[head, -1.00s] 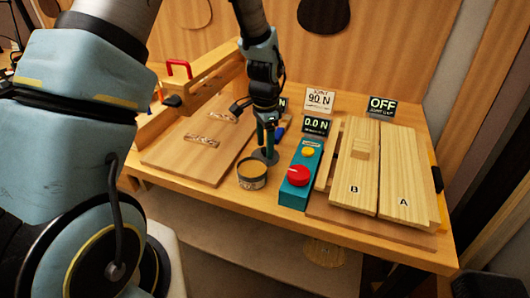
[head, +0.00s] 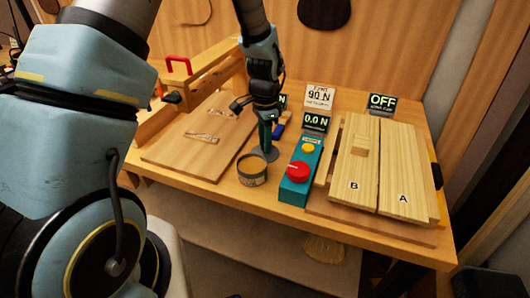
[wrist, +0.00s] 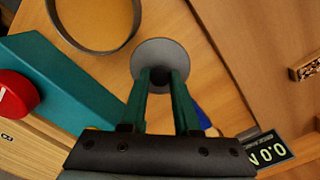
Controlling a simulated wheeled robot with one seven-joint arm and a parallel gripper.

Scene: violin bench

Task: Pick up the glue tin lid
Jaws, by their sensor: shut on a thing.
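The glue tin lid (wrist: 158,52) is a grey disc with a small dark knob in the wrist view. My gripper (wrist: 166,78) is shut on the lid, its two green fingers at the knob. In the head view the lid (head: 268,154) shows below my gripper (head: 266,142), just behind and to the right of the glue tin. I cannot tell whether the lid touches the bench. The round glue tin (head: 252,178) stands open with tan contents; its rim also shows in the wrist view (wrist: 100,52).
A teal box (head: 297,188) with a red button (head: 298,172) and a yellow one stands right of the tin. Boards B (head: 350,187) and A (head: 403,199) lie further right. A flat wooden panel (head: 185,160) lies left. Small displays (head: 316,123) stand behind.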

